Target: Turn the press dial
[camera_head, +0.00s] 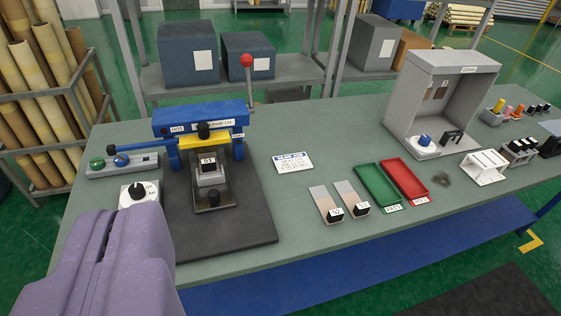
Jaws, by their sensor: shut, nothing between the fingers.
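The press dial is a black knob (138,190) on a small white box (152,191). It stands on the bench to the left of the blue press (200,122), which has a red-balled lever (247,61). My purple gripper (130,214) reaches in from the lower left. It is shut and empty, and its tip appears just in front of the dial box, covering its lower edge. I cannot tell whether it touches the box.
A grey box with green and blue buttons (122,164) and the blue handle (130,148) are close behind the dial. A dark mat (255,220) lies under the press. Green (377,186) and red (404,180) trays stand right.

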